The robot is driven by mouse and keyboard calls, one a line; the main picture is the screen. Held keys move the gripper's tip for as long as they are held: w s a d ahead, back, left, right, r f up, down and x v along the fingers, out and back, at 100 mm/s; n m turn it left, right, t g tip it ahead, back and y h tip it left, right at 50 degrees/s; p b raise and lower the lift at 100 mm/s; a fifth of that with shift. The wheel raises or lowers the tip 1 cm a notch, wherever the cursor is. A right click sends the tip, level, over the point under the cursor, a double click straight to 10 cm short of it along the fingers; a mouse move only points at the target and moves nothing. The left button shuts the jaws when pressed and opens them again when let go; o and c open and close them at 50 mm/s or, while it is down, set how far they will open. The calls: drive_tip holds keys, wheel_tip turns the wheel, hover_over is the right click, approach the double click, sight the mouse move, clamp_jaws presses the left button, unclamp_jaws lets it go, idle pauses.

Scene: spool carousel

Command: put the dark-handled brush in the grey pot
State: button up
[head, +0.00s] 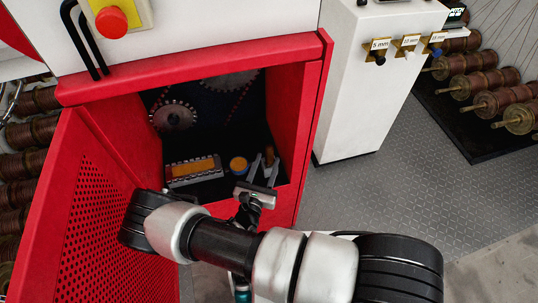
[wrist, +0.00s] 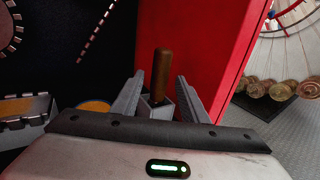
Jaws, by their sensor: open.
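A brush (wrist: 161,72) with a dark brown wooden handle stands nearly upright in the wrist view. Its lower end goes down into a small grey angular pot (wrist: 171,107); its bristles are hidden. In the head view the brush handle (head: 269,155) shows small, inside the red cabinet. My gripper (wrist: 158,92) is open, with one finger on each side of the handle and pot and visible gaps at the handle. In the head view my gripper (head: 263,170) reaches into the cabinet's lower right part.
The red cabinet (head: 311,125) has its perforated door (head: 90,220) open at the left. Inside are a grey toothed tray (head: 195,180) with an orange block, a round orange-topped tin (head: 238,164) and gears (head: 174,115). The cabinet's right wall is close to my gripper.

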drive_tip(key=v, duration=0.8)
drive_tip(key=shift+s+p, duration=0.2)
drive_tip(key=shift+p, duration=0.25)
